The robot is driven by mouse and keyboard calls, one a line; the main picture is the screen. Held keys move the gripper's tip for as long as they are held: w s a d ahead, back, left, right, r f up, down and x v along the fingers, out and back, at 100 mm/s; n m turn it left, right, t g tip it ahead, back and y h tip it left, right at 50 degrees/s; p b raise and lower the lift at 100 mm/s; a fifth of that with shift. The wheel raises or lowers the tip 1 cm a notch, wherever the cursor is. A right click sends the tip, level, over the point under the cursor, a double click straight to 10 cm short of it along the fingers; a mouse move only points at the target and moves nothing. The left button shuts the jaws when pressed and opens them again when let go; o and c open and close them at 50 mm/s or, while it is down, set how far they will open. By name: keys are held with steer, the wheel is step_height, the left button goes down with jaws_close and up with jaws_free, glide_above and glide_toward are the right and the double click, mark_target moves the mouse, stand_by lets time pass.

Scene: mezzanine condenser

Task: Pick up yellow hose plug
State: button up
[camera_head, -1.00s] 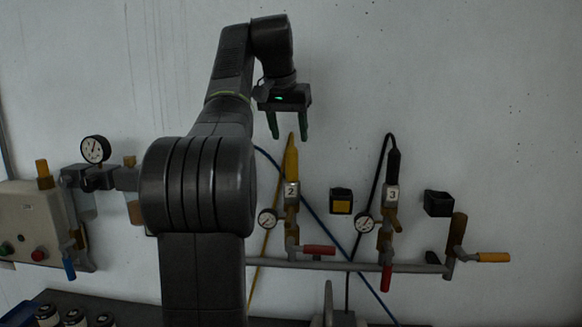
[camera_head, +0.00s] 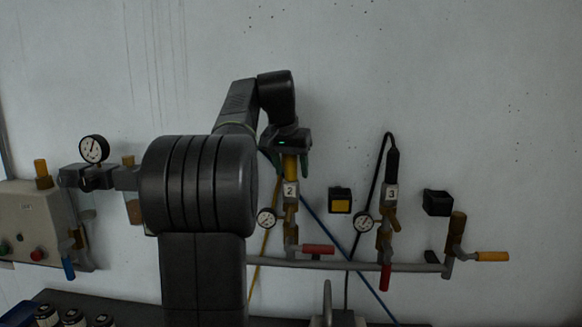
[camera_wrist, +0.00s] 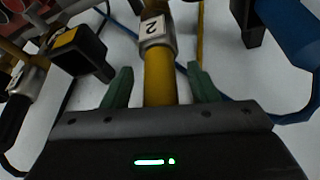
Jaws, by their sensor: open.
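The yellow hose plug (camera_head: 291,169) stands upright on the pipe fitting tagged 2, in the middle of the head view. In the wrist view the yellow plug (camera_wrist: 160,80) runs between the two green fingers of my gripper (camera_wrist: 159,84). The grey collar with the 2 tag lies just beyond the fingertips. My gripper (camera_head: 290,166) has come down over the plug from above and is open, with a visible gap between each finger and the plug. The plug's top is hidden behind the gripper body.
A black hose plug (camera_head: 393,168) tagged 3 stands to the right. Pressure gauges (camera_head: 267,218) and a red valve handle (camera_head: 318,249) sit by the pipe (camera_head: 345,266). A black-and-yellow box (camera_head: 340,200) is close right of the plug. Blue and yellow hoses run behind.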

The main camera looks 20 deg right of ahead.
steer(key=c, duration=1.1)
steer(key=shift+r, duration=0.2)
